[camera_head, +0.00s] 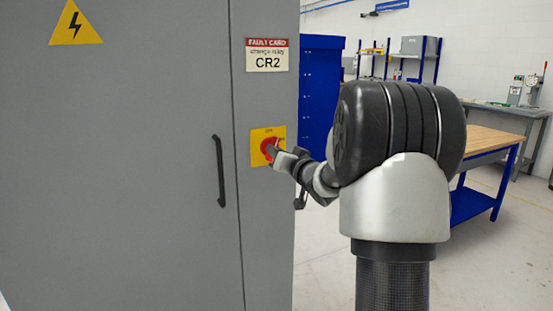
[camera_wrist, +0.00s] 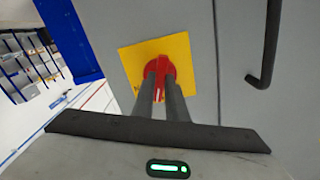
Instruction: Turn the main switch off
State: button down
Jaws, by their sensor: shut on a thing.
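The main switch (camera_head: 267,145) is a red rotary knob on a yellow square plate (camera_head: 254,160), on the front of a grey cabinet (camera_head: 150,130). In the wrist view the red knob (camera_wrist: 160,66) sits in the middle of its yellow plate (camera_wrist: 130,58). My gripper (camera_head: 275,152) reaches the knob from the right in the head view. In the wrist view its two dark fingers (camera_wrist: 162,82) are close together and shut on the knob. The fingers cover part of the knob, and I cannot read its position clearly.
A black door handle (camera_head: 219,170) stands left of the switch. A "CR2" fault card (camera_head: 267,55) is above it, and a yellow lightning sign (camera_head: 75,25) is at the upper left. A blue cabinet (camera_head: 320,95) and a wood-topped workbench (camera_head: 490,142) stand behind on the right, with open floor nearby.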

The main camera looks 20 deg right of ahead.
jog(key=shift+n+b, duration=1.15)
jog(key=shift+n, duration=1.05)
jog(key=c, duration=1.8)
grip_release()
jog(key=shift+o, duration=0.2)
jog(key=shift+s, duration=0.15)
jog(key=s+p, duration=0.1)
jog(key=s, duration=1.6)
jog(key=shift+d+p, duration=0.3)
jog(key=shift+p, duration=0.1)
jog(key=shift+a, duration=0.1)
